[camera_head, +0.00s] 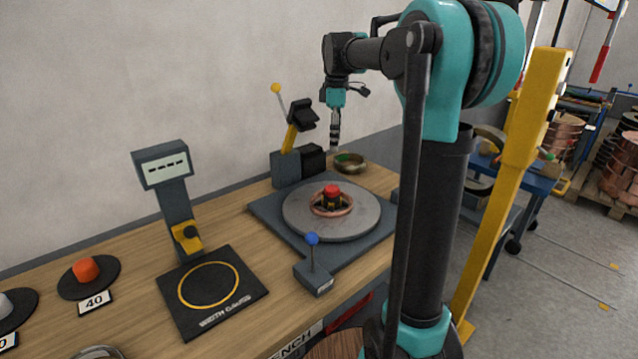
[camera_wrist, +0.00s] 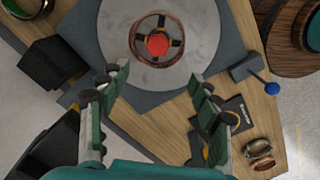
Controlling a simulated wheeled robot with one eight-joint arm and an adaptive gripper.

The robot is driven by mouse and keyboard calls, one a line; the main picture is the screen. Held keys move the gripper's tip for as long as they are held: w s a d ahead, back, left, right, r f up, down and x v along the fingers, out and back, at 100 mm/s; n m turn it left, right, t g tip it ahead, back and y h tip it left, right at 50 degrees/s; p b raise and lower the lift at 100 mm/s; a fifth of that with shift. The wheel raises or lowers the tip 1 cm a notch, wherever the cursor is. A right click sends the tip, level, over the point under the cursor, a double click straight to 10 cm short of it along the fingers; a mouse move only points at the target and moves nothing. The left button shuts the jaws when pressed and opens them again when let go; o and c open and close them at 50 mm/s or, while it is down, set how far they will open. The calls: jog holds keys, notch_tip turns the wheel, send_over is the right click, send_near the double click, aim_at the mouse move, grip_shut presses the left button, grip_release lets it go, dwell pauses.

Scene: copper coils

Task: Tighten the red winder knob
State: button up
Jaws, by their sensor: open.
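The red winder knob (camera_head: 332,190) stands at the centre of a round grey turntable (camera_head: 365,221), inside a copper coil ring (camera_head: 348,211). In the wrist view the knob (camera_wrist: 157,44) shows from above, with dark spokes around it inside the coil (camera_wrist: 136,43). My gripper (camera_head: 334,142) hangs pointing down above the back of the bench, behind the knob in the head view. In the wrist view its fingers (camera_wrist: 157,86) are spread apart and empty, with the knob beyond their tips. Nothing touches the knob.
A blue-knobbed lever (camera_head: 312,256) stands in front of the turntable. A display post (camera_head: 168,190) and width gauge plate (camera_head: 245,297) are at left. A yellow post (camera_head: 520,150) stands right of my arm.

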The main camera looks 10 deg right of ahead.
send_near(332, 188)
jog(key=shift+n, duration=0.3)
notch_tip(332, 188, down, 9)
jog(key=shift+w+r, duration=0.1)
jog(key=shift+w, duration=0.1)
jog(key=shift+c, duration=0.6)
jog(key=c, duration=1)
jog(key=shift+c, duration=0.2)
